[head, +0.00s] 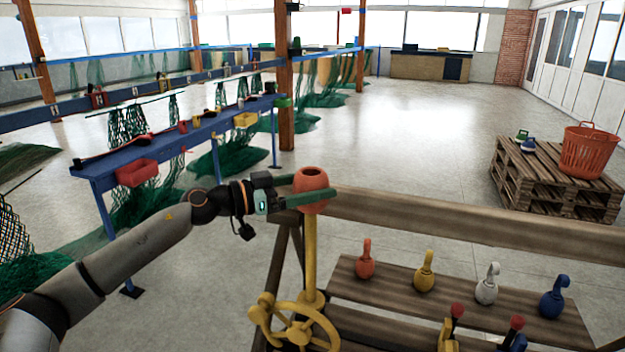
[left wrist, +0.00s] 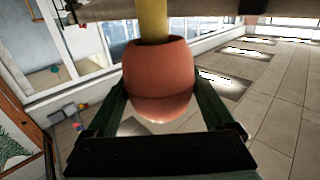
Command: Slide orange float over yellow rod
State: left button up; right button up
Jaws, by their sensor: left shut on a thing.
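The orange float (head: 311,190) is at the top end of the upright yellow rod (head: 310,250) in the head view, its dark top hole facing up. No rod tip shows in that hole. My left gripper (head: 306,193) is shut on the float, one green finger on each side. The left wrist view also shows the float (left wrist: 160,80) between the fingers, with the yellow rod (left wrist: 152,22) meeting its rim. The float looks in line with the rod; how far the rod reaches inside is hidden. My right gripper is not in view.
A yellow handwheel (head: 295,325) is at the rod's foot. A wooden rail (head: 450,222) runs behind the rod. Orange, yellow, white and blue floats (head: 365,262) stand on the slatted bench to the right. A blue table (head: 165,150) with nets is left. Open floor lies behind.

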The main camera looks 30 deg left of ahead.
aim_at(294, 192)
pick_arm(q)
jog(key=shift+f, duration=0.25)
jog(key=o, duration=1.1)
jog(key=shift+s, duration=0.1)
jog(key=shift+b+v, duration=0.7)
jog(key=shift+v, duration=0.4)
jog(key=shift+b+v, duration=0.65)
jog(key=shift+v, duration=1.85)
jog(key=shift+s+a, duration=0.2)
jog(key=shift+s, duration=0.15)
jog(key=shift+p+v, duration=0.3)
jog(key=shift+v, duration=1.9)
